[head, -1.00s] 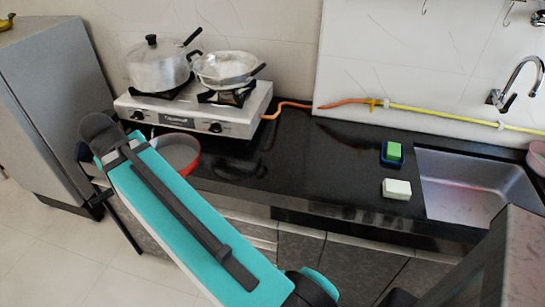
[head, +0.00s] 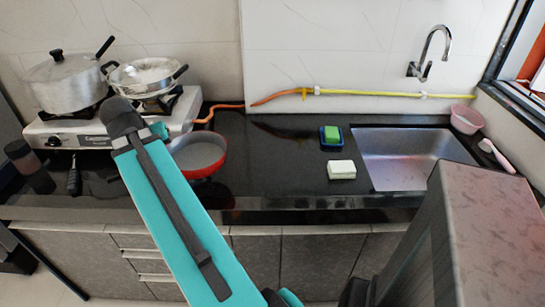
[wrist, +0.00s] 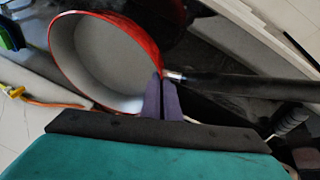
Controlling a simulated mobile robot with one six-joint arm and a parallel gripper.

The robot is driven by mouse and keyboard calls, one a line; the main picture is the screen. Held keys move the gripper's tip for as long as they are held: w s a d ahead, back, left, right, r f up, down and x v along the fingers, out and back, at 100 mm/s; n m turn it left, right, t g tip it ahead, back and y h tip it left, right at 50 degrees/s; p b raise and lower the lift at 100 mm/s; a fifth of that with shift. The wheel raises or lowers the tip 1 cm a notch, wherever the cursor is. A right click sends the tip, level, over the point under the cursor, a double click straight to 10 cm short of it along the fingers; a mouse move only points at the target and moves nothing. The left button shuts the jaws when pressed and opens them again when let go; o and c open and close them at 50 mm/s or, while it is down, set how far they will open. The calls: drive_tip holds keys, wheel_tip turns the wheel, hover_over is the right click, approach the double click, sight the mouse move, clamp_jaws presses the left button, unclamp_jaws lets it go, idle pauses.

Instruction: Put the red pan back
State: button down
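The red pan (head: 203,158), with a grey inside, is over the dark counter just right of the stove in the head view. My teal arm hides its left side. In the wrist view the pan (wrist: 105,60) is tilted, with its black handle (wrist: 240,84) pointing right. My gripper (wrist: 163,85) has its two purple fingers close together at the rim, where the handle joins, and appears shut on the pan. My gripper is hidden behind my arm in the head view. I cannot tell how high the pan is above the counter.
The stove (head: 100,135) holds a lidded pot (head: 68,82) and a silver pan (head: 145,76). Right on the counter are a green sponge in a blue holder (head: 331,135), a white block (head: 341,170), the sink (head: 400,165) and a pink bowl (head: 466,119). The mid counter (head: 265,155) is clear.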

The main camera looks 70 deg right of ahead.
sight(217, 156)
drive_tip(key=s+d+m+b, duration=0.1)
drive_tip(key=s+d, duration=0.2)
drive_tip(key=s+d+f+m+g+b, duration=0.1)
drive_tip(key=s+d, duration=0.2)
drive_tip(key=s, duration=0.1)
drive_tip(key=s+d+f+m+b, duration=0.1)
drive_tip(key=s+d, duration=0.2)
drive_tip(key=s, duration=0.1)
drive_tip(key=shift+s+d+f+m+g+b, duration=0.2)
drive_tip(key=shift+d+m+g+b, duration=0.1)
drive_tip(key=shift+d+m, duration=0.1)
drive_tip(key=s+d+f+m+g+b, duration=0.1)
drive_tip(key=s+d+m+b, duration=0.2)
drive_tip(key=s, duration=0.9)
drive_tip(key=d, duration=0.3)
drive_tip(key=shift+s+f+m+g, duration=0.3)
drive_tip(key=shift+s+f+m, duration=0.05)
drive_tip(key=shift+s+m, duration=0.05)
drive_tip(key=shift+w+d+r+p, duration=0.15)
drive_tip(key=shift+d+r+p, duration=0.05)
drive_tip(key=shift+p, duration=0.65)
drive_tip(key=p, duration=0.3)
drive_tip(key=shift+w+d, duration=0.25)
drive_tip(key=shift+d, duration=0.1)
drive_tip(key=d+p, duration=0.1)
drive_tip(key=p, duration=0.7)
drive_tip(key=shift+w+f, duration=0.15)
drive_tip(key=shift+w, duration=0.25)
